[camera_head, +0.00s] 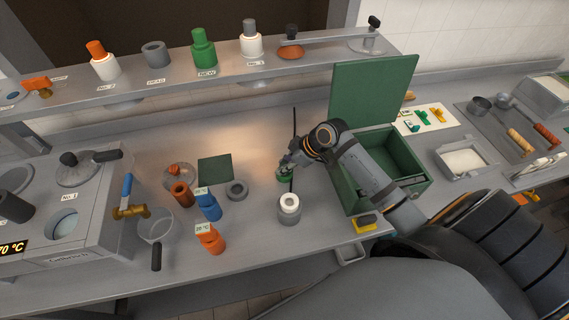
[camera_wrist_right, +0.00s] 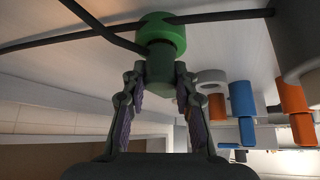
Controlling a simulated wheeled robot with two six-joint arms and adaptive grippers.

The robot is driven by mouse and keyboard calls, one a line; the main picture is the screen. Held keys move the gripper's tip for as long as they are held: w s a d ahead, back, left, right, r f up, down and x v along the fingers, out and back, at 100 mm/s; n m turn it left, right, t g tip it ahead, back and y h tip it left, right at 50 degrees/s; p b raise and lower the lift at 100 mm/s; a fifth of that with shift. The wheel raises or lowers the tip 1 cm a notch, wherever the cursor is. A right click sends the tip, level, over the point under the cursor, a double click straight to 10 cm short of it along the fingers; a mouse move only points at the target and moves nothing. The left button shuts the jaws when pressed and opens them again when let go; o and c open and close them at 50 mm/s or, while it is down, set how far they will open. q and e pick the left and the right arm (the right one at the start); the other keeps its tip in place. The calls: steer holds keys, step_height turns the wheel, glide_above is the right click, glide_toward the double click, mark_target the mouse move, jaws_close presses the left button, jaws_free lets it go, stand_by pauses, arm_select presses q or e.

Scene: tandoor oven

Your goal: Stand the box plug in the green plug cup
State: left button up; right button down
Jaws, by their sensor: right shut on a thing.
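My right gripper (camera_head: 286,165) is low over the middle of the counter. In the right wrist view it (camera_wrist_right: 157,105) is shut on a dark green cylinder, which I take as the box plug (camera_wrist_right: 160,68). A wider, brighter green round piece (camera_wrist_right: 160,32) is directly at the plug's far end, on the counter side; it looks like the green plug cup. The two touch or overlap in the picture; how deep the plug sits is hidden. Dark cords cross at the green piece. In the head view the green (camera_head: 283,177) shows small under the fingers. My left gripper is out of view.
The open green box (camera_head: 408,195) is right of my gripper. A pale-topped cup (camera_head: 289,207), a grey ring (camera_head: 237,190) and blue (camera_head: 208,207) and orange (camera_head: 211,242) bottles stand nearby. The shelf behind holds several plugs, including a green one (camera_head: 203,52).

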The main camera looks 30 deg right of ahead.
steer(key=shift+f, duration=0.15)
steer(key=c, duration=1)
jaws_free()
steer(key=shift+o, duration=0.2)
steer(key=o, duration=1)
steer(key=shift+c, duration=0.2)
steer(key=p+v, duration=0.9)
steer(key=p, duration=0.1)
steer(key=shift+p, duration=0.35)
